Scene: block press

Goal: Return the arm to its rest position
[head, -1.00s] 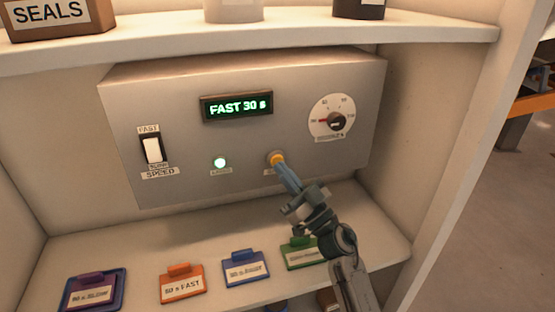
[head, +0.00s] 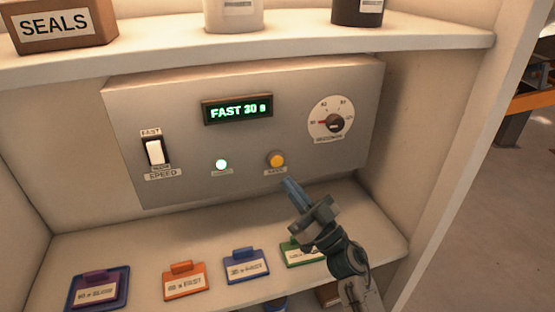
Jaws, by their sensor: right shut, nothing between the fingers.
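My right gripper (head: 289,187) is shut and empty. Its blue fingertips point up and left, below and a little right of the round yellow button (head: 277,160), apart from it. The button sits on the front of a grey control panel (head: 200,137). The panel's display (head: 237,110) reads FAST 30 s. A small lamp (head: 221,164) left of the button glows pale green. My left gripper is not in view.
The panel also has a speed switch (head: 155,152) and a dial (head: 332,123). Purple (head: 97,288), orange (head: 184,281), blue (head: 246,266) and green (head: 300,252) tags lie on the lower shelf; my right arm partly covers the green one. A SEALS box (head: 60,24) stands above.

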